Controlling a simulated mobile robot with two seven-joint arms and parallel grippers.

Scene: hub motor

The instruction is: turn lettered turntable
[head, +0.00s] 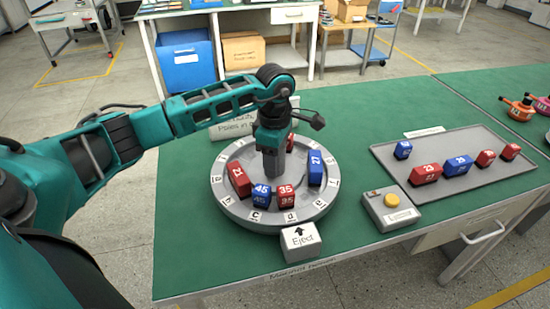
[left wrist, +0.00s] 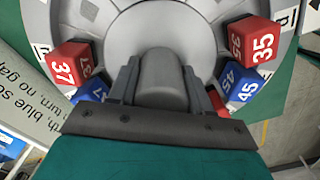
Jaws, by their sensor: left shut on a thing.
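The lettered turntable (head: 222,196) is a round grey disc with letter tags around its rim. Red and blue numbered blocks stand on it, among them a blue 45 block (head: 261,196), a red 35 block (head: 286,196), a tall red block (head: 239,179) and a tall blue block (head: 315,168). My left gripper (head: 272,172) points down over the disc's centre. In the left wrist view its fingers (left wrist: 163,90) are shut on the grey central knob (left wrist: 160,72). The red 37 block (left wrist: 75,62) also shows there. My right gripper is not in view.
An "Eject" block with an arrow (head: 300,242) stands at the turntable's front. To the right are a grey box with a yellow button (head: 391,209) and a grey tray (head: 480,192) holding several red and blue blocks. A sign (head: 232,127) stands behind the turntable, partly hidden.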

